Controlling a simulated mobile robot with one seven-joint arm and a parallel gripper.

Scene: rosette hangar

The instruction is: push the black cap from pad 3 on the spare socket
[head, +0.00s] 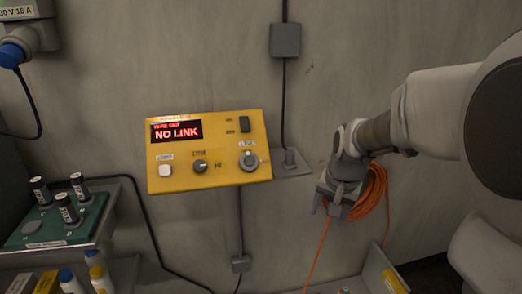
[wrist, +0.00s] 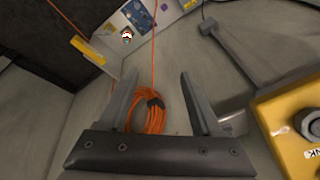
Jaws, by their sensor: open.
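Three small dark cylinders with pale tops and bands stand on the green board (head: 62,235) at the left of the head view: a rear-left one (head: 40,190), a front one (head: 67,208) and a rear-right one (head: 79,185). I cannot read the pad numbers, so I cannot tell which is the cap from pad 3. A round grey fitting (head: 248,162) sits on the yellow box; I cannot tell whether it is the spare socket. My gripper (head: 324,202) is far to the right of the board. In the wrist view its fingers (wrist: 157,85) are apart with nothing held between them.
The yellow box (head: 215,183) on the wall reads NO LINK. A small grey ledge (head: 293,170) with a short post is right of it. An orange cable coil (head: 374,195) hangs behind my gripper. Bottles (head: 97,272) stand below the green board.

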